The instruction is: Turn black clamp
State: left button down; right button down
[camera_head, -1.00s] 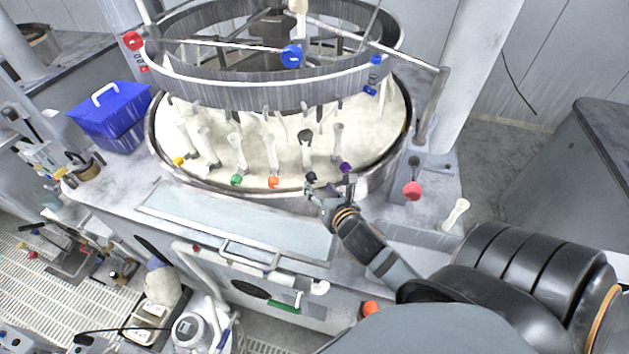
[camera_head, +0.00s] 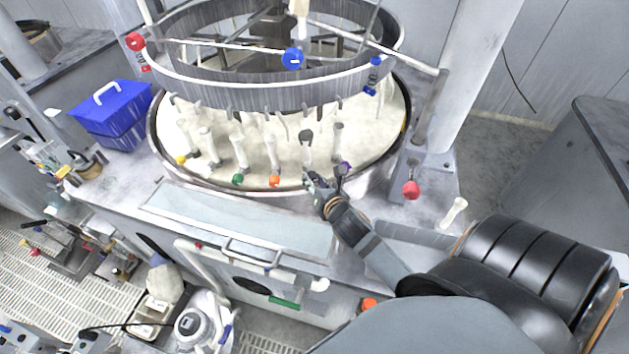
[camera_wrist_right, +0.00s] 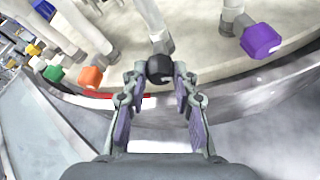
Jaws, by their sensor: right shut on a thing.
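The black clamp (camera_wrist_right: 160,69) is a small dark knob at the end of a white post, at the near rim of the round platen. In the right wrist view it sits between the fingertips of my right gripper (camera_wrist_right: 157,82), which is shut on it. In the head view my right gripper (camera_head: 325,183) reaches the platen's front rim and mostly hides the clamp. My left gripper is not in view.
A purple clamp (camera_wrist_right: 261,41) is close on the right; orange (camera_wrist_right: 90,77) and green (camera_wrist_right: 53,73) clamps are on the left. The white platen (camera_head: 270,150) stands under a raised ring (camera_head: 280,95). A blue box (camera_head: 110,113) stands at left.

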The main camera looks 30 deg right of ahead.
jog(key=shift+n, duration=0.3)
jog(key=shift+n+g+h, duration=0.3)
jog(key=shift+n+h, duration=0.3)
jog(key=shift+h, duration=0.1)
jog(key=shift+a+n+g+h, duration=0.15)
jog(key=shift+n+g+h, duration=0.15)
jog(key=shift+n+h, duration=0.8)
jog(key=shift+n, duration=0.4)
jog(key=c, duration=1)
grip_release()
jog(key=shift+c, duration=0.2)
